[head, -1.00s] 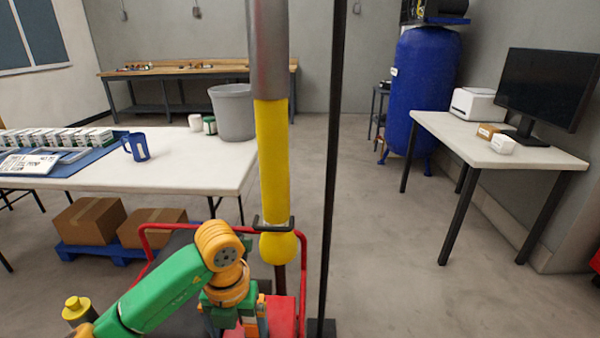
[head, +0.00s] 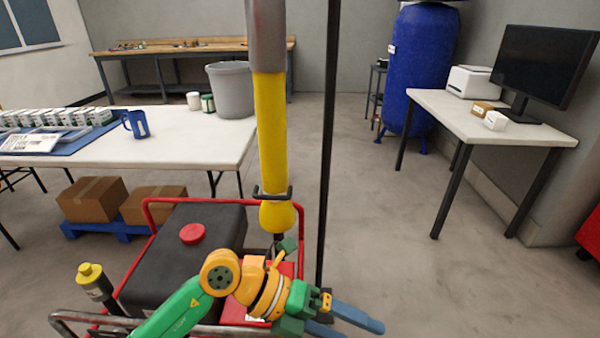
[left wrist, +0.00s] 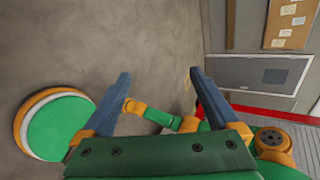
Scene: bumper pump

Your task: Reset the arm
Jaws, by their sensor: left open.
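My left arm, green and orange, comes in from the lower left in the head view. Its gripper (head: 345,322) is low in the picture, with blue-grey fingers pointing right, just right of the thin black post. In the left wrist view the two fingers (left wrist: 158,95) stand wide apart with nothing between them. Concrete floor and green and orange arm parts of mine show beyond them. My right gripper is not recognisable in either view.
A yellow hanging tube (head: 270,140) and a black post (head: 328,160) rise beside the arm. A red-railed machine with a black tank (head: 185,255) stands below. A white table (head: 190,145) is at left, a desk (head: 480,125) at right; the floor between is clear.

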